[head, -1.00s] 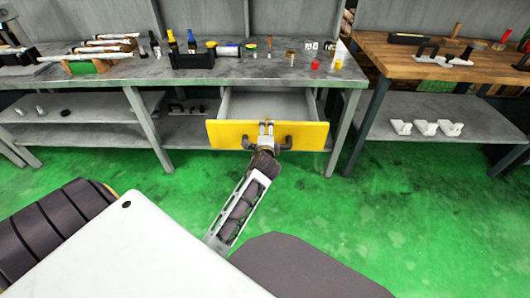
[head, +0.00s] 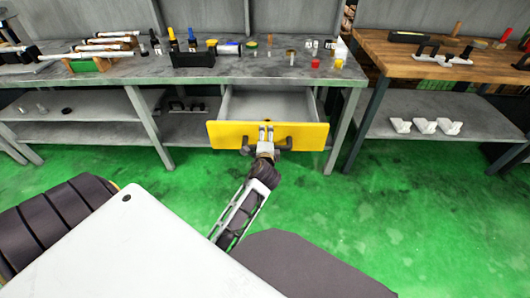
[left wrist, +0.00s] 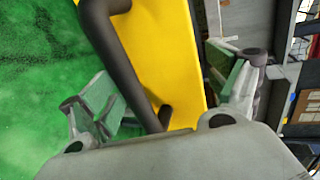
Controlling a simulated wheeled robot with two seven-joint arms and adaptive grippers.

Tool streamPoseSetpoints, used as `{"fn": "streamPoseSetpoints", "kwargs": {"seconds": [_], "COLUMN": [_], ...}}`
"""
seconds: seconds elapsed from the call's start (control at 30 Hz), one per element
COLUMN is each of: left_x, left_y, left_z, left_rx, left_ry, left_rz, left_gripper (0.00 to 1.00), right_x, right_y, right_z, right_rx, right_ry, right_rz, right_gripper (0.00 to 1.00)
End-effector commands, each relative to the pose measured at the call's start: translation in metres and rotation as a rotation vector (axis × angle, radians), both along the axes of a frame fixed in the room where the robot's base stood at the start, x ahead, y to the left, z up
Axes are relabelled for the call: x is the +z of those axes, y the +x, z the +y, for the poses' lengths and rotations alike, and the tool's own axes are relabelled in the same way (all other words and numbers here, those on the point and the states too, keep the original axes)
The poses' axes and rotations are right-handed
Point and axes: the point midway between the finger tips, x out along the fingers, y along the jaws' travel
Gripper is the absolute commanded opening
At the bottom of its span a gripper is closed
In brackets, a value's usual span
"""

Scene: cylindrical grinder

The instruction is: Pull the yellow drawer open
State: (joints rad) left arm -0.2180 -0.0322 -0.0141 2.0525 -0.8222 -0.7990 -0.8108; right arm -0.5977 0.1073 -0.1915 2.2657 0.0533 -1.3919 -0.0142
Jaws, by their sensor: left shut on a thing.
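The yellow drawer (head: 228,134) is under the grey workbench, and in the head view it stands pulled out, with its grey inside showing. Its dark handle (head: 285,143) is on the front panel. My left gripper (head: 266,130) is at the middle of the handle, with its fingers in front of the yellow panel. In the left wrist view the dark handle (left wrist: 122,65) and yellow front (left wrist: 168,50) lie between the fingers of my left gripper (left wrist: 165,95). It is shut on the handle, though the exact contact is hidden. My right gripper is out of view.
The grey workbench (head: 130,72) carries bottles, a dark holder (head: 193,59) and small parts. Its legs stand on both sides of the drawer. A wooden-topped table (head: 400,62) is at the right. The green floor (head: 400,210) in front of the drawer is clear.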

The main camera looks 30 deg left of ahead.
Motion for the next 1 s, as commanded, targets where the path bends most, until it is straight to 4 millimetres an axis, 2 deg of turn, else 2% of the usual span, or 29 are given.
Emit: {"fn": "streamPoseSetpoints", "kwargs": {"seconds": [0.03, 0.07, 0.13, 0.17, 1.0], "left_x": [0.022, 0.022, 0.021, 0.020, 0.021], "left_y": [0.003, 0.002, -0.001, -0.003, -0.034], "left_z": [-0.001, -0.001, -0.003, -0.004, -0.022], "left_rx": [-0.007, -0.007, -0.005, -0.005, -0.002], "left_ry": [0.015, 0.014, 0.012, 0.011, 0.004], "left_rz": [-0.038, -0.037, -0.034, -0.033, -0.022], "left_gripper": [0.70, 0.66, 0.46, 0.44, 0.44], "right_x": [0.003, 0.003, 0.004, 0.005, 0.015], "right_y": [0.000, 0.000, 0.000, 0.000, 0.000], "right_z": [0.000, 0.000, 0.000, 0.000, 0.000], "right_rx": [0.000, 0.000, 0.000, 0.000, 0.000], "right_ry": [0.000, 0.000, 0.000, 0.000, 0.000], "right_rz": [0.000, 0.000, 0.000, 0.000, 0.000], "right_gripper": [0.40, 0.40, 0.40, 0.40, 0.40]}}
